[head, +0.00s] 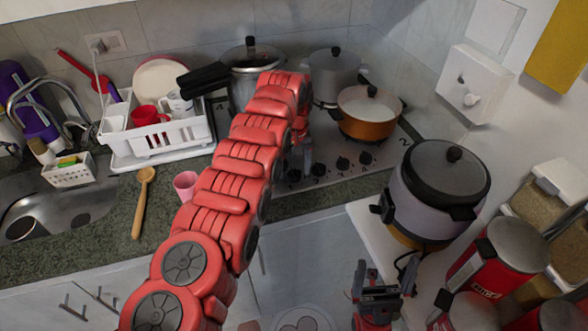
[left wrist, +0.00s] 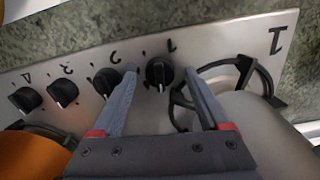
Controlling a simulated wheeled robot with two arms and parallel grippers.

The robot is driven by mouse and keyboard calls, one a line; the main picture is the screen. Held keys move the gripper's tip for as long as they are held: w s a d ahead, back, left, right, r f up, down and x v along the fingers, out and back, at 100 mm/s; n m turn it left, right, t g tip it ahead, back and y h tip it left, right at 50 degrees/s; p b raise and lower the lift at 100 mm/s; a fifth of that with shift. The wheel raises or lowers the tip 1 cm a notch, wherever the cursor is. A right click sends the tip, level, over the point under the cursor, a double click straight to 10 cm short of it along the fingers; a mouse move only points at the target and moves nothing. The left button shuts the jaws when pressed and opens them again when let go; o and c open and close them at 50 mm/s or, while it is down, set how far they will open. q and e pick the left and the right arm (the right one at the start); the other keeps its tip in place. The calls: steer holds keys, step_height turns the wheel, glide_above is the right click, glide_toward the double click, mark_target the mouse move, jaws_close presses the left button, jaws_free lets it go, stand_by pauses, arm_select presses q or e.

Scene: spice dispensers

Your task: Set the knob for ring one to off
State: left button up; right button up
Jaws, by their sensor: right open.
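The black knob for ring one (left wrist: 159,74) sits on the steel hob panel below a printed 1, with a white mark on it. My left gripper (left wrist: 160,72) is open, one finger on each side of this knob with visible gaps; whether the tips touch the panel I cannot tell. In the head view my left arm reaches over the hob (head: 380,178), mostly hiding the gripper; the leftmost knob (head: 293,175) shows beside it. My right gripper (head: 378,280) is open and empty, low in front of the counter.
Other knobs (left wrist: 109,81) stand in a row close beside the left finger. An orange pot (head: 368,118) and steel pots (head: 335,75) stand on the hob. A rice cooker (head: 440,180) is to the right. A pink cup (head: 186,184) stands left of my arm.

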arm_select(q)
jaws_close()
steer(key=shift+r+n+p, duration=0.1)
steer(key=shift+n+p, duration=0.25)
steer(key=shift+n, duration=0.15)
jaws_free()
